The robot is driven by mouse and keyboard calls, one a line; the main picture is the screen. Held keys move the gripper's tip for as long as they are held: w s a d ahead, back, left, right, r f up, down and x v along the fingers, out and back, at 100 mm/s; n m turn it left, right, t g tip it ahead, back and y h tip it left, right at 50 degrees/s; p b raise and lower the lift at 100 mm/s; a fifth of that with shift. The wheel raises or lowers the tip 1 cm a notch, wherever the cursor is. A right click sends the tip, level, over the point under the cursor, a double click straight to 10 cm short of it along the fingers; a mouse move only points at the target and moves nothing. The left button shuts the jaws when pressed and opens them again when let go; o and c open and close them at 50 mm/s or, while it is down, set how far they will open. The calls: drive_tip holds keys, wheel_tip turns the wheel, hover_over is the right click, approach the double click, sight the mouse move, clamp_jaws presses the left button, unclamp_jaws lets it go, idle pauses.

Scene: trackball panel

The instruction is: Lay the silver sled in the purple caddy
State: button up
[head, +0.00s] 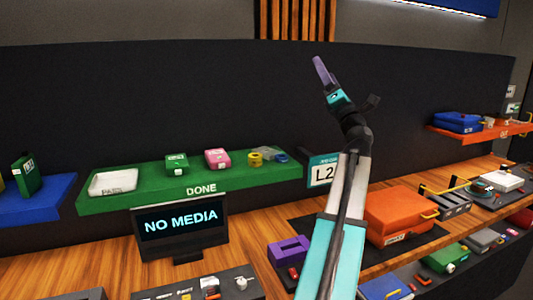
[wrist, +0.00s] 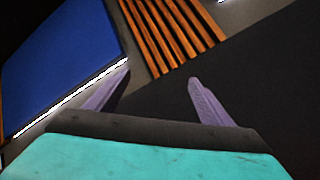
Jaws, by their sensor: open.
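My gripper (head: 323,72) is raised high in front of the dark wall, far above the counter. In the wrist view my gripper (wrist: 153,84) has its two purple fingers apart with nothing between them. The purple caddy (head: 289,249) sits on a dark mat on the counter, just left of my arm. A grey metallic piece with a yellow handle (head: 452,204) lies right of the orange case; it may be the silver sled. Another grey piece (head: 484,240) lies lower right. I cannot tell for sure which is the sled.
An orange case (head: 400,213) stands on the counter right of my arm. A "NO MEDIA" screen (head: 181,229) stands at the left. A green "DONE" shelf (head: 245,180) holds a white tray and small boxes. An orange shelf (head: 465,138) juts out at right.

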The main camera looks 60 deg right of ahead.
drive_tip(key=w+a+f+n+t+y, duration=0.25)
drive_tip(key=w+f+n+y, duration=0.2)
drive_tip(key=n+y, duration=0.25)
drive_tip(key=w+a+f+n+g+y+p, duration=0.1)
drive_tip(key=w+a+f+n+g+y, duration=0.15)
drive_tip(key=f, duration=0.45)
drive_tip(key=w+a+f+n+g+y+p, duration=0.1)
drive_tip(key=w+a+f+n+g+y, duration=0.1)
drive_tip(key=f+n+g+y, duration=0.3)
drive_tip(key=m+g+h, duration=0.1)
drive_tip(key=g, duration=0.1)
approach(278, 155)
drive_tip(key=shift+w+a+r+p, duration=0.1)
drive_tip(key=shift+w+r+p, duration=0.3)
drive_tip(key=shift+w+r, duration=0.5)
drive_tip(key=shift+s+f+m+p, duration=0.2)
drive_tip(key=shift+m+p, duration=0.05)
drive_tip(key=shift+p, duration=0.05)
drive_tip(key=shift+d+r+p, duration=0.2)
drive_tip(key=shift+d+p, duration=0.05)
drive_tip(key=shift+p, duration=0.05)
drive_tip(key=shift+w+d+f, duration=0.1)
drive_tip(key=shift+w, duration=0.4)
drive_tip(key=shift+p+x, duration=1.1)
drive_tip(key=shift+x, duration=2.75)
drive_tip(key=shift+d, duration=0.15)
